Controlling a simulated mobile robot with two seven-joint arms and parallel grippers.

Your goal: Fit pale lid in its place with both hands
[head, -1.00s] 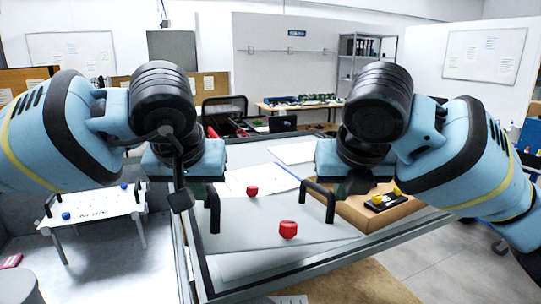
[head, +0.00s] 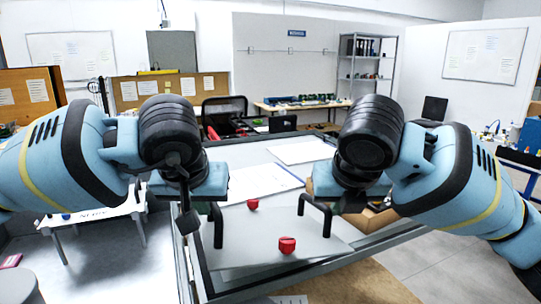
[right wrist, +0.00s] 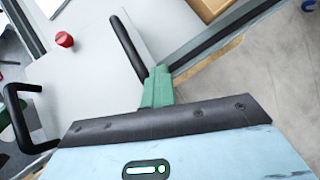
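The pale lid (head: 268,225) is a light grey plate with two red knobs (head: 287,245) and a black handle near each side. It is over the metal-edged table in the head view. My left gripper (head: 210,208) is at the left handle (head: 218,228), and its fingers are mostly hidden. My right gripper (head: 330,205) is at the right handle (head: 315,207). In the right wrist view its green fingers (right wrist: 158,88) close around one end of a black handle (right wrist: 127,47). The lid also shows there (right wrist: 90,75). The gap beneath it is unclear.
White papers (head: 262,182) lie on the table behind the lid. A brown box (head: 378,217) is partly hidden behind my right gripper. Brown board (head: 345,285) shows in front.

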